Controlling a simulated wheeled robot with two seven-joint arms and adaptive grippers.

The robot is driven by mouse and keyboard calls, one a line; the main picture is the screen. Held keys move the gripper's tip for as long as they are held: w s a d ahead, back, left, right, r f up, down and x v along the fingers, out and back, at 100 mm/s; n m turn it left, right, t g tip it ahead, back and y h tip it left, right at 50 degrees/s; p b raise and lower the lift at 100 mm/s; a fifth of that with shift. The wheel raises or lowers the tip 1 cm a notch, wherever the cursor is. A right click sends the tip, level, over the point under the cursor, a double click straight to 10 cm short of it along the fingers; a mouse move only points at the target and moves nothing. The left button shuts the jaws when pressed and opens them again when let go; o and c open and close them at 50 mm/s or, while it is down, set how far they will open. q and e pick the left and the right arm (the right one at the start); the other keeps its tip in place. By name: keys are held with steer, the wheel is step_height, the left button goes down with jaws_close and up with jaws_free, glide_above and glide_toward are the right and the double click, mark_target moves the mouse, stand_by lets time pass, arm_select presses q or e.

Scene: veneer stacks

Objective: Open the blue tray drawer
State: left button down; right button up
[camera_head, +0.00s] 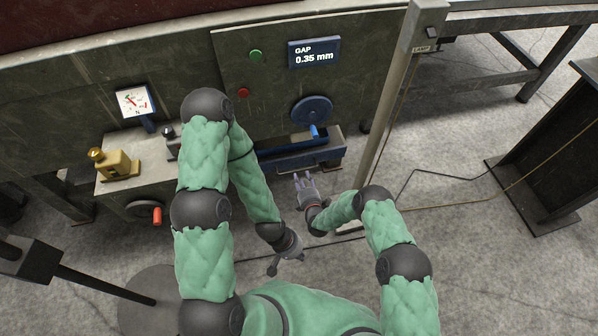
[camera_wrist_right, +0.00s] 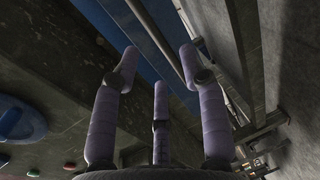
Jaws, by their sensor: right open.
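The blue tray drawer (camera_head: 278,162) sits low in the dark machine, below the panel, with a grey bar along its front edge. It also shows as a blue strip in the right wrist view (camera_wrist_right: 108,20), where a grey bar (camera_wrist_right: 150,32) runs in front of it. My right gripper (camera_head: 303,178) is open and empty just in front of the drawer. In the right wrist view its three purple-grey fingers (camera_wrist_right: 158,72) are spread, with the bar beyond them; contact cannot be told. My left gripper (camera_head: 282,260) is lower, near my body and away from the drawer; its fingers are unclear.
A blue handwheel (camera_head: 312,110) is above the drawer, with a gap display (camera_head: 314,52) and green (camera_head: 256,55) and red (camera_head: 243,92) buttons. A grey post (camera_head: 392,110) stands to the right. A brass-coloured block (camera_head: 117,165) sits on a bench at left.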

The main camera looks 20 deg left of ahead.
mark_target(299, 170)
steer(key=b+x, duration=0.2)
steer(key=x, duration=0.4)
jaws_close()
